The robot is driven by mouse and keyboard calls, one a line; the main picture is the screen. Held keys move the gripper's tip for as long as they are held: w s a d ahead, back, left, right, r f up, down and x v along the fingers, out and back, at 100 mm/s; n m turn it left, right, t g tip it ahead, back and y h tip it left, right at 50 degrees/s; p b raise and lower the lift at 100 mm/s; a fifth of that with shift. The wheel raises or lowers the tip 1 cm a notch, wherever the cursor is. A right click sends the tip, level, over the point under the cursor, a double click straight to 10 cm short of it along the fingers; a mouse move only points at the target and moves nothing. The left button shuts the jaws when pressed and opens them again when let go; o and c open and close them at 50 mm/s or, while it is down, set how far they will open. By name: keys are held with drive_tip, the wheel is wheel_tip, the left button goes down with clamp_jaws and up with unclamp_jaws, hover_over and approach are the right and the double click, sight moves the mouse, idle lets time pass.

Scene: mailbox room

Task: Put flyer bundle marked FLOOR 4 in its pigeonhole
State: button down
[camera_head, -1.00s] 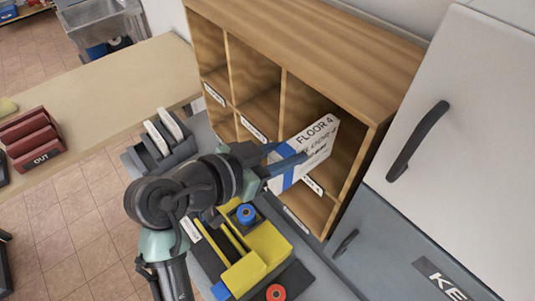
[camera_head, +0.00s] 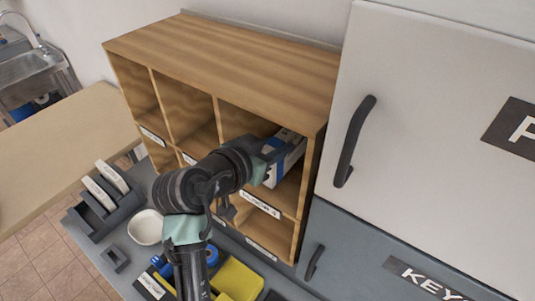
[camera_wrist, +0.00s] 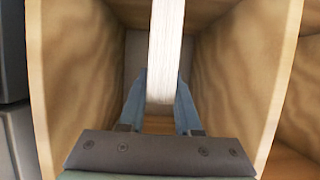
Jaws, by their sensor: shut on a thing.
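The flyer bundle marked FLOOR 4 (camera_head: 289,158) is white with a blue band. It stands on edge inside the upper right pigeonhole of the wooden rack (camera_head: 225,65). My gripper (camera_head: 274,153) is shut on the bundle at the pigeonhole's mouth. In the wrist view the bundle (camera_wrist: 166,45) shows edge-on between the blue fingers of my gripper (camera_wrist: 158,92), with wooden walls on both sides and apart from them. A label (camera_head: 260,204) is on the shelf edge below; its text is hard to read. The bundle's printed face is mostly hidden.
A white cabinet door with a dark handle (camera_head: 354,140) stands close to the rack's right. A grey key cabinet (camera_head: 350,250) is below it. A grey holder (camera_head: 105,200) with white items, a white bowl (camera_head: 146,227) and a yellow object (camera_head: 238,280) lie on the counter.

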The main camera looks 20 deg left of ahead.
drive_tip(key=shift+w+d, duration=0.15)
drive_tip(key=shift+w, duration=0.1)
drive_tip(key=shift+f, duration=0.2)
drive_tip(key=shift+f+b, duration=0.3)
drive_tip(key=shift+b, duration=0.25)
drive_tip(key=c, duration=0.5)
unclamp_jaws()
drive_tip(key=shift+f, duration=0.1)
drive_tip(key=shift+s, duration=0.1)
